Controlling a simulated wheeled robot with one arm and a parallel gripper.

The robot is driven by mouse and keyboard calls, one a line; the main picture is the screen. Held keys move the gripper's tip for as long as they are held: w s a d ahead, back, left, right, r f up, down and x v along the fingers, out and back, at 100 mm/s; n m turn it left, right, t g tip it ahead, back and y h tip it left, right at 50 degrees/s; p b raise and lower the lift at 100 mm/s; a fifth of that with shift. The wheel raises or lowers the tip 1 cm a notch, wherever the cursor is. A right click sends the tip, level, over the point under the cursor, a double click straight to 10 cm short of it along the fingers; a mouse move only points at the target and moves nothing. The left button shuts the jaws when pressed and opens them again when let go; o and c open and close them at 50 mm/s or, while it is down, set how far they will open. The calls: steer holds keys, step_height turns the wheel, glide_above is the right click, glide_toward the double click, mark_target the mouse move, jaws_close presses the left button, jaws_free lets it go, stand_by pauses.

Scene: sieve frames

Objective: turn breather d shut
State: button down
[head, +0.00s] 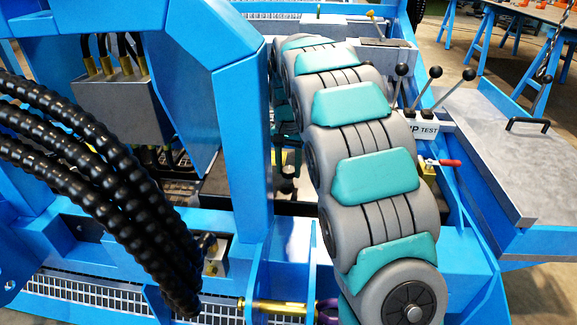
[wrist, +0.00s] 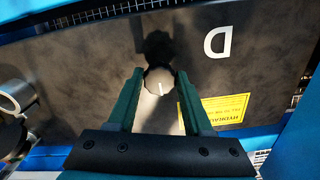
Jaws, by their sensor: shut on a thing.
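In the wrist view, breather D is a round knob (wrist: 159,82) with a pale top and a short white pointer line, on a dark metal plate (wrist: 80,70). A white letter D (wrist: 216,42), turned over in this view, is printed to its right. My gripper (wrist: 160,76) has its two green fingers on either side of the knob, shut on it. In the head view my own arm covers most of the place where my gripper works, and the knob cannot be made out there.
A yellow label (wrist: 222,107) lies right of the fingers and a metal cylinder (wrist: 17,92) stands at left. In the head view, thick black hoses (head: 95,150) and a blue frame post (head: 240,130) stand left of my arm. Black-knobbed levers (head: 435,73) stand at right.

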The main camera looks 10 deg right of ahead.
mark_target(288, 170)
stand_by(0.3)
steer(key=shift+c, duration=1.5)
jaws_free()
steer(key=shift+r, duration=0.1)
step_height(288, 170, up, 6)
steer(key=shift+r, duration=0.8)
